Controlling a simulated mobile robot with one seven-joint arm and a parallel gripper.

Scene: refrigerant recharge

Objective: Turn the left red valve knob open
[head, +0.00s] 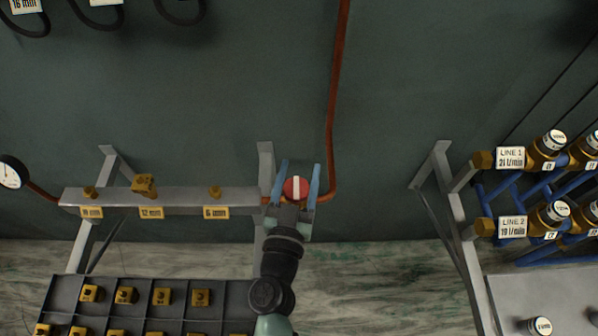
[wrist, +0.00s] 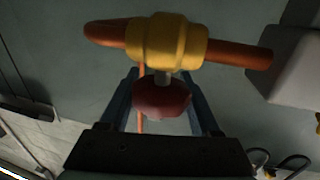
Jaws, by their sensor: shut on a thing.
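The red valve knob (head: 295,188) sits on the copper pipe at the right end of the grey rail, with a white bar across its face. In the wrist view the red knob (wrist: 164,98) hangs on a short stem from a brass valve body (wrist: 165,42) on a copper pipe (wrist: 250,58). My gripper (head: 297,180) has its blue fingers on both sides of the knob and is shut on it. In the wrist view my gripper (wrist: 163,95) shows one finger to each side, partly hidden behind the knob. No second red knob shows.
A rack with blue pipes (head: 530,225) stands at right. A vertical copper pipe (head: 335,90) rises beside the knob.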

